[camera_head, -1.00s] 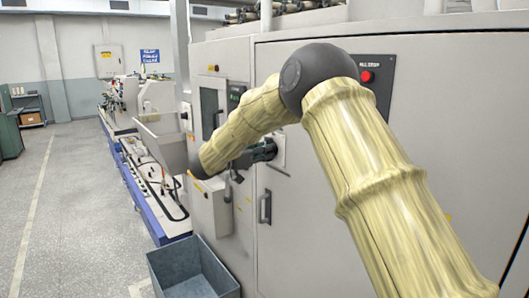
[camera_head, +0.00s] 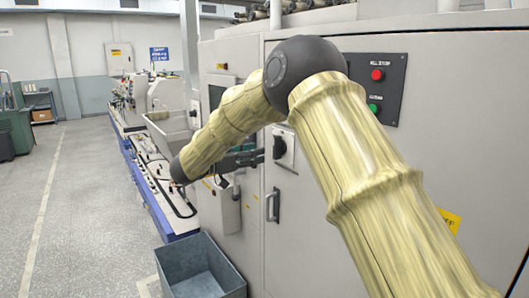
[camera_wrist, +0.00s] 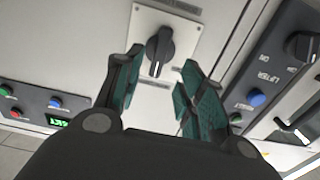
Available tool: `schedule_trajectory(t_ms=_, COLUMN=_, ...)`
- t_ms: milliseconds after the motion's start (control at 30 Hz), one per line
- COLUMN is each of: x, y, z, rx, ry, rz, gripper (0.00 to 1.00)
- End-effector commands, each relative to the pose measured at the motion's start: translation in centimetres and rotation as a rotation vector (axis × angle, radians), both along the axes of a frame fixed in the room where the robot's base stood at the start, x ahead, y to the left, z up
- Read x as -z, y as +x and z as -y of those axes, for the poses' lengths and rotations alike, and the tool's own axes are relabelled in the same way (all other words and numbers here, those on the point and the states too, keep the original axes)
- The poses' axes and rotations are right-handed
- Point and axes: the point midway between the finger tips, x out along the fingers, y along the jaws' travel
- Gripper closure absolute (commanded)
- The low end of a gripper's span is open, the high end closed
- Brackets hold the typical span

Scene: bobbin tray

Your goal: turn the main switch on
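The main switch appears to be the black rotary knob (camera_wrist: 158,50) on a light square plate (camera_wrist: 185,35) in the wrist view. Its grip stands close to upright in that picture; the small plates beside it are unreadable. In the head view the knob (camera_head: 279,147) shows on the grey cabinet front, left of my forearm. My gripper (camera_wrist: 162,62) is open, with its two dark green-padded fingers spread on either side of the knob's near end. In the head view my gripper (camera_head: 258,157) is just left of the knob, with a small gap apparent.
A dark panel with a red button (camera_head: 377,74) and a green button (camera_head: 375,108) is at upper right. A cabinet handle (camera_head: 273,206) is below the switch. A grey bin (camera_head: 200,270) stands on the floor. Another black knob (camera_wrist: 301,46) is at right in the wrist view.

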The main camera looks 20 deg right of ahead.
Motion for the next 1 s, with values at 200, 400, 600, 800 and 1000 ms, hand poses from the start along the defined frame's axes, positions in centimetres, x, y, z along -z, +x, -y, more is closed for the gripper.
schedule_trajectory(t_ms=200, x=0.0, y=-0.9, z=-2.6, rx=-0.001, ry=0.000, rz=-0.001, gripper=0.61)
schedule_trajectory(t_ms=400, x=0.1, y=-1.3, z=-3.5, rx=-0.001, ry=0.000, rz=-0.001, gripper=0.61)
schedule_trajectory(t_ms=600, x=0.1, y=-1.3, z=-3.5, rx=0.000, ry=0.001, rz=0.000, gripper=0.61)
schedule_trajectory(t_ms=800, x=1.5, y=-1.0, z=-3.1, rx=-0.024, ry=-0.008, rz=-0.008, gripper=0.61)
schedule_trajectory(t_ms=1000, x=10.0, y=-0.3, z=-1.4, rx=-0.194, ry=-0.050, rz=-0.061, gripper=0.61)
